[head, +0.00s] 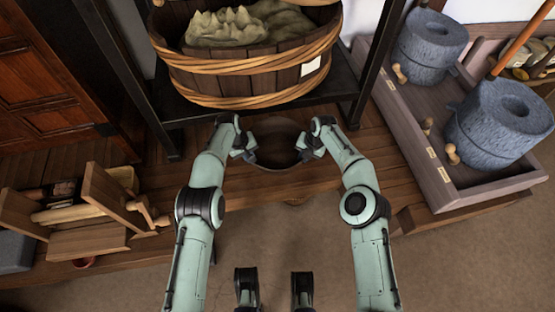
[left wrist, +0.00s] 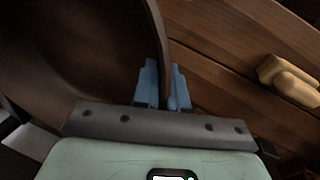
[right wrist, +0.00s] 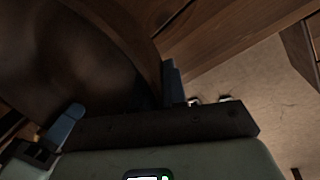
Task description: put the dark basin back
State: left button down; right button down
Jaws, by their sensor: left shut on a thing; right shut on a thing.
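The dark basin (head: 277,152) is round and brown-black, at the wooden bench below the black rack. I cannot tell whether it rests on the bench or hangs just above it. My left gripper (head: 247,148) is shut on its left rim; in the left wrist view the wall of the basin (left wrist: 85,45) passes between the blue fingertips (left wrist: 164,85). My right gripper (head: 309,146) is shut on its right side. In the right wrist view the basin (right wrist: 85,60) fills the left, with the blue fingers (right wrist: 120,104) set wide around its wall.
A wooden tub (head: 250,75) of greyish dough-like stuff stands on the black rack (head: 200,110) above. At right, a wooden tray (head: 450,190) holds stone querns (head: 505,115). At left, a wooden rack (head: 105,200) stands on the bench (head: 235,182). The floor in front is clear.

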pick_arm(q)
jog(key=shift+s+d+r, duration=0.1)
jog(key=shift+d, duration=0.25)
pick_arm(e)
jog(key=shift+a+r, duration=0.1)
jog(key=shift+a, duration=0.35)
pick_arm(q)
jog(key=shift+f, duration=0.2)
pick_arm(e)
jog(key=shift+f, duration=0.2)
